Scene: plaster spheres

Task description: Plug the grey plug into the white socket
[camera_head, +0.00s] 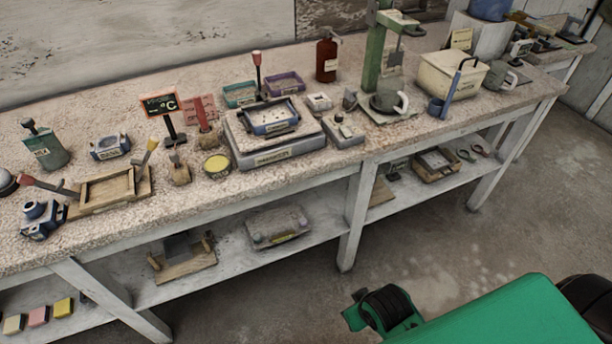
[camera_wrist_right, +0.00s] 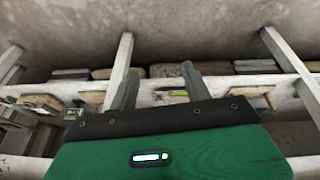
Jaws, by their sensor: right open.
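A small white block (camera_head: 319,102), which looks like the white socket, sits on the bench top behind the grey box at the middle. A small dark grey piece (camera_head: 349,99) stands just right of it and may be the grey plug; it is too small to be sure. My right gripper (camera_wrist_right: 160,72) is open and empty in the right wrist view, its two fingers apart and pointing toward the bench. It is well away from both pieces. My left gripper is in neither view.
The speckled bench top (camera_head: 305,178) is crowded. A large grey scale (camera_head: 275,157) with a tray, a grey box (camera_head: 343,132), a green press stand (camera_head: 372,50), a red bottle (camera_head: 326,60) and a cream bin (camera_head: 450,80) stand around the pieces. The floor in front is clear.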

